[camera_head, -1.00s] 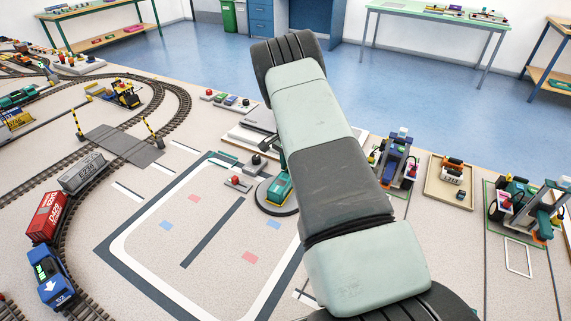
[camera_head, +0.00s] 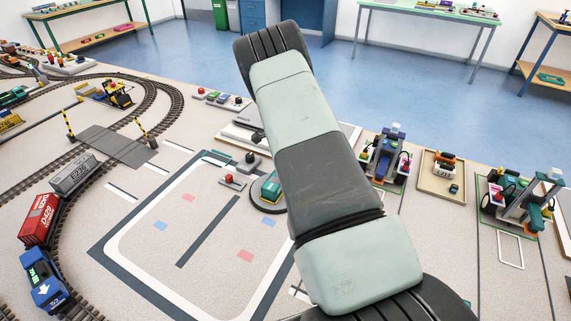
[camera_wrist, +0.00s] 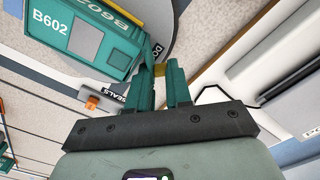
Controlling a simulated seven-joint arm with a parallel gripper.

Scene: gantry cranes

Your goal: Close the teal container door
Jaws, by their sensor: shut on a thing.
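The teal container (camera_wrist: 75,40), marked B602, fills the upper left of the wrist view. In the head view the container (camera_head: 270,188) stands on a round grey turntable, partly behind my arm. Its teal door (camera_wrist: 146,52) stands out from the container's end, close to my fingertips. My gripper (camera_wrist: 160,72) has its two teal fingers near each other, with a narrow gap between them. It is shut on the door at the door's edge; the exact contact is hard to see. My arm hides the gripper in the head view.
An orange block by a SEALS label (camera_wrist: 92,102) lies below the container. A grey and white device (camera_wrist: 285,85) is close on the right. Model cranes (camera_head: 388,155) stand to the right, and a train (camera_head: 40,220) on curved track to the left. The marked yard floor (camera_head: 215,250) is open.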

